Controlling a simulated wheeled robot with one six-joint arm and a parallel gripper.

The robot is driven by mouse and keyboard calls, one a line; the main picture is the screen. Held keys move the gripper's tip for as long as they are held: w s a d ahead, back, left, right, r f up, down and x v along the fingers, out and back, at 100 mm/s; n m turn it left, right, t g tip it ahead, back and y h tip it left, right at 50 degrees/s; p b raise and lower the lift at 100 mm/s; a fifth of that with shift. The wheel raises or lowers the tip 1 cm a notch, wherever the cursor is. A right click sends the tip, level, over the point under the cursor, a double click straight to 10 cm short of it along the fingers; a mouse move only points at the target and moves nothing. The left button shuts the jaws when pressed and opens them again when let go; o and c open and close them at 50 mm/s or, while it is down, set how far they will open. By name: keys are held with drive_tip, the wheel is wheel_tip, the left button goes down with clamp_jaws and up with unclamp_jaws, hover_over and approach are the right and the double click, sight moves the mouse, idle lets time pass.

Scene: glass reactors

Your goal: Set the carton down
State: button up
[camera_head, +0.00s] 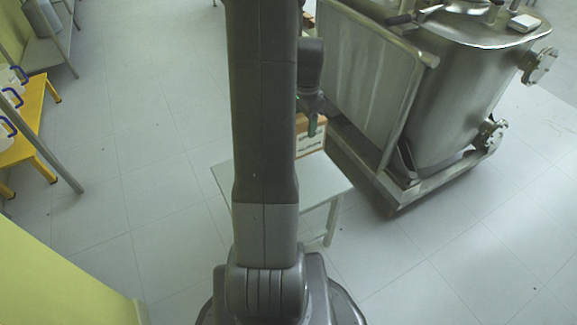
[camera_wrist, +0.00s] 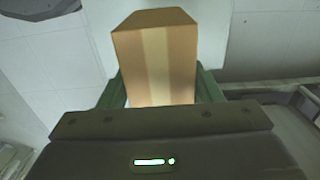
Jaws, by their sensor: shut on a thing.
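The brown cardboard carton (camera_head: 311,139) shows in the head view just right of my arm, which hides its left part. It appears at or just above the top of a small white table (camera_head: 318,182); I cannot tell whether it touches. In the wrist view the carton (camera_wrist: 155,45) stands between the green fingers of my gripper (camera_wrist: 160,88), with a paler tape strip down its face. My gripper is shut on it. In the head view my gripper (camera_head: 314,122) is mostly hidden behind my arm.
A large steel reactor vessel (camera_head: 462,90) on a wheeled frame with a push rail (camera_head: 405,110) stands close right of the table. A yellow bench (camera_head: 30,120) with white containers is at the left. The tiled floor (camera_head: 150,190) between is clear.

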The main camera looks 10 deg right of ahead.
sight(304, 142)
wheel_tip(304, 142, down, 9)
drive_tip(key=shift+r+b, duration=0.15)
drive_tip(key=shift+b, duration=1.05)
drive_tip(key=shift+r, duration=0.1)
drive_tip(key=o, duration=1.5)
wheel_tip(304, 142, up, 12)
drive_tip(key=p, duration=0.3)
drive_tip(key=shift+p, duration=0.3)
